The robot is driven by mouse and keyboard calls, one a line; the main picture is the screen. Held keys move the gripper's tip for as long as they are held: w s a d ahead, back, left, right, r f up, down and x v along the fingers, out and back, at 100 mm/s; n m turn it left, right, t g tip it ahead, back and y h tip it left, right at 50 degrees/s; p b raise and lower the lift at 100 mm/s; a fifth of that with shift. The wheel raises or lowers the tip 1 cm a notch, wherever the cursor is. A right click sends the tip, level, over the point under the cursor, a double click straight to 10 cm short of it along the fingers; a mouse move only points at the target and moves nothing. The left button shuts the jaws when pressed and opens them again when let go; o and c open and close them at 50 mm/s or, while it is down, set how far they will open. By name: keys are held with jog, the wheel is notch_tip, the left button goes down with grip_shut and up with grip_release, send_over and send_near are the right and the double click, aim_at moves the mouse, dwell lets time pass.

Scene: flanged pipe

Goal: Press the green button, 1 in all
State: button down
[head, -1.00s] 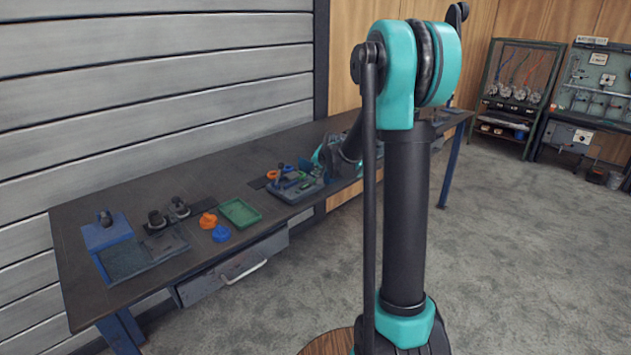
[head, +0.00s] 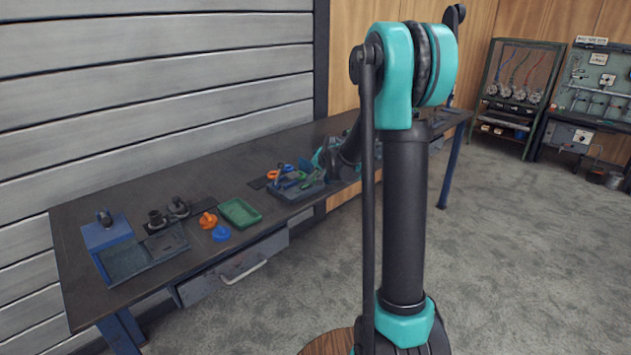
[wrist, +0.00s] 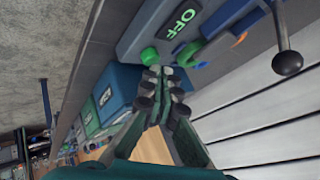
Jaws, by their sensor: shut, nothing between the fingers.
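The green button (wrist: 149,56) shows in the wrist view on the edge of a grey-blue box with a lit green "OFF" display (wrist: 180,22). My gripper (wrist: 160,76) is shut and empty, its fingertips just below the button in the picture. I cannot tell whether they touch it. In the head view my arm reaches over the bench to the tray area, and the button cannot be made out there.
A lever with a black knob (wrist: 287,63) sticks out near the box, beside blue and orange parts (wrist: 240,38). A teal box (wrist: 116,92) lies left of my fingers.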

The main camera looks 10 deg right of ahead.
jog(key=shift+f, duration=0.45)
dwell(0.5)
dwell(0.3)
jog(key=shift+r, duration=0.85)
jog(key=shift+r, duration=2.55)
